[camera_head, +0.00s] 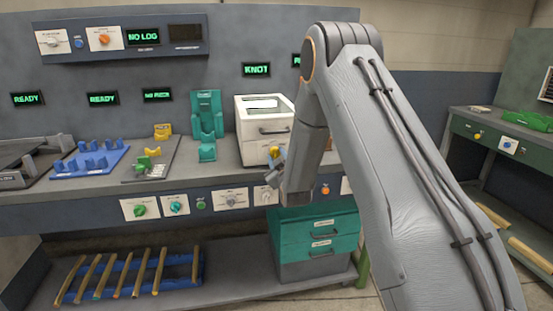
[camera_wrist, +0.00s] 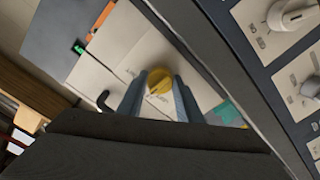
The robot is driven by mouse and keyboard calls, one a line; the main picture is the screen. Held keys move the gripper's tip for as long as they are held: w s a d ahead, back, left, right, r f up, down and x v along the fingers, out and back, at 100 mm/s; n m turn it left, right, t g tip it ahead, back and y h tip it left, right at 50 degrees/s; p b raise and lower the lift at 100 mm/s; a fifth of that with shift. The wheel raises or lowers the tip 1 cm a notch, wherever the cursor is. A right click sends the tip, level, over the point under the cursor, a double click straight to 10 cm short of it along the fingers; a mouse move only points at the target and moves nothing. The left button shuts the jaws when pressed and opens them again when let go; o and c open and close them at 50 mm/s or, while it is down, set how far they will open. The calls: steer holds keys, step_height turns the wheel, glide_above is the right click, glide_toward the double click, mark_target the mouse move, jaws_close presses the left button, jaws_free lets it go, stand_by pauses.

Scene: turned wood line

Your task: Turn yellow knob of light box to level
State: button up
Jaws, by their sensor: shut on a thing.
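The light box (camera_head: 256,132) is a cream box with a pale window on top, standing on the bench. Its yellow knob (camera_head: 275,152) shows at the front right corner, partly hidden by my gripper (camera_head: 274,168). In the wrist view the yellow knob (camera_wrist: 158,82) sits between the two grey-blue fingers of my gripper (camera_wrist: 159,88), on the cream face of the box (camera_wrist: 117,45). The fingers are shut on the knob. Small print lies around the knob, too small to read.
A teal holder (camera_head: 207,117) stands left of the box, with a blue rack (camera_head: 88,160) further left. White knob panels (camera_head: 231,198) line the bench front. A teal drawer unit (camera_head: 318,238) stands below. My arm hides the bench's right part.

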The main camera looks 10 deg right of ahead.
steer(key=shift+n, duration=0.3)
stand_by(0.5)
steer(key=o, duration=1)
steer(key=shift+o, duration=0.2)
steer(key=s+b, duration=0.1)
steer(key=s, duration=0.7)
steer(key=shift+b, duration=0.3)
steer(key=s+f+m+g, duration=0.2)
steer(key=s+g, duration=0.7)
steer(key=s, duration=1.1)
steer(key=s+f+m+g, duration=0.2)
steer(key=s+m+g, duration=0.3)
steer(key=s, duration=1.6)
steer(key=g, duration=0.3)
steer(key=shift+a+f+m+g, duration=0.2)
steer(key=shift+f+m+g, duration=0.05)
steer(key=shift+m+g, duration=0.15)
